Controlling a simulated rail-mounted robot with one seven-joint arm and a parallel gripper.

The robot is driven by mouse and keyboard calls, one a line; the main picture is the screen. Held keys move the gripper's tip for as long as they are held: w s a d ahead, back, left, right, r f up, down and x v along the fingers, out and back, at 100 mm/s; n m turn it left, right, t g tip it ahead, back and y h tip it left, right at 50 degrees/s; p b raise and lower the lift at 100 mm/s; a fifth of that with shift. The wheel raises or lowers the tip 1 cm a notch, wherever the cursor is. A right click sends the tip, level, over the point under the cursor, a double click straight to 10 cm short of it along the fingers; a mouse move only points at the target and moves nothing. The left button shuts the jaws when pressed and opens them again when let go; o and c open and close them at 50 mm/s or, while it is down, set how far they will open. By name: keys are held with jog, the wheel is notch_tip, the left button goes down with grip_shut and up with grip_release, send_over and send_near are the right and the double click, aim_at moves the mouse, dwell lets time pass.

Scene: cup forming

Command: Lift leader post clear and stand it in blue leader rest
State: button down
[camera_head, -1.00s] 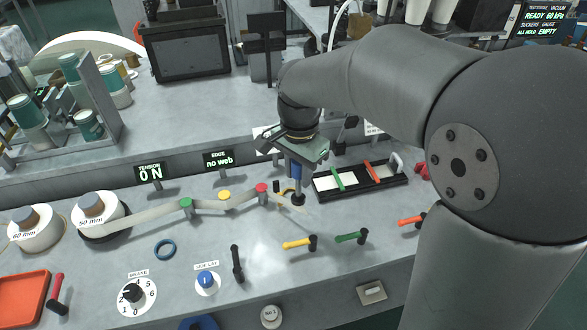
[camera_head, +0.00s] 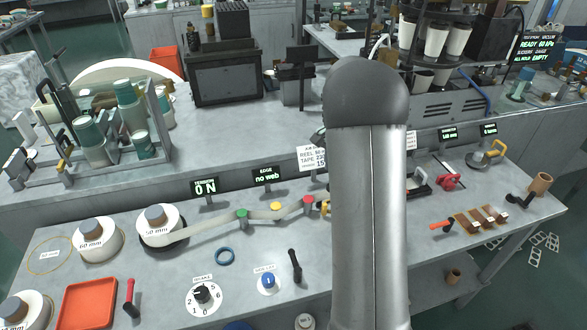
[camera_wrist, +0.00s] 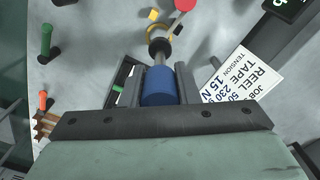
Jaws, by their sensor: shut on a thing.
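In the wrist view, my gripper (camera_wrist: 160,72) is shut on a blue cylinder (camera_wrist: 160,88), which I take to be the leader post. A dark shaft with a rounded black end (camera_wrist: 160,46) extends beyond it. In the head view my arm hides the gripper and post. Whether the post touches the table is unclear. A pale web (camera_head: 215,226) runs from the 50 mm reel past green (camera_head: 241,215), yellow (camera_head: 277,206) and red (camera_head: 308,202) rollers.
A yellow curved piece (camera_wrist: 160,30) is close beyond the post's black end. A job sign (camera_wrist: 240,75) stands beside the gripper. An orange tray (camera_head: 88,303), brake dial (camera_head: 203,297) and black lever (camera_head: 295,265) are on the front table.

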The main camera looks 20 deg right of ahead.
jog(key=shift+d, duration=0.4)
jog(key=shift+s+a, duration=1.45)
jog(key=shift+a, duration=7.55)
jog(key=shift+s+a, duration=1.4)
jog(key=shift+a, duration=7.55)
notch_tip(320, 180, down, 7)
jog(key=b, duration=0.4)
jog(key=shift+r+b, duration=0.2)
jog(key=shift+b, duration=0.1)
jog(key=shift+f+b, duration=0.55)
jog(key=shift+f, duration=0.3)
